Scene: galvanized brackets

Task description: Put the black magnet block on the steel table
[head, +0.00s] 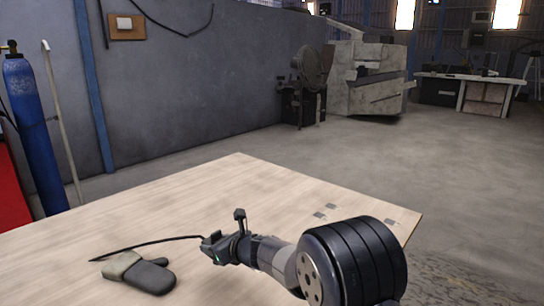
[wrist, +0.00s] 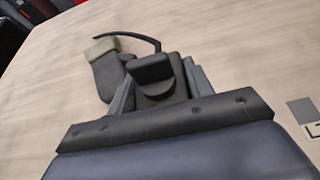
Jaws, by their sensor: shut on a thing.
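My gripper (head: 208,246) is low over the pale wood-topped table (head: 200,195), near its front side. In the wrist view its grey fingers (wrist: 158,84) stand either side of a dark block, which looks like the black magnet block (wrist: 150,68). The gripper is shut on it. In the head view the block is small and hard to separate from the dark gripper. I cannot tell whether it touches the tabletop. No table in view is clearly steel.
A grey mitten with a pale cuff (head: 140,271) lies left of my gripper. A thin curved black rod (head: 145,244) runs behind the mitten toward the gripper. Small grey squares (head: 330,206) lie near the table's right edge. A bench (head: 470,90) and machinery (head: 370,80) stand far back.

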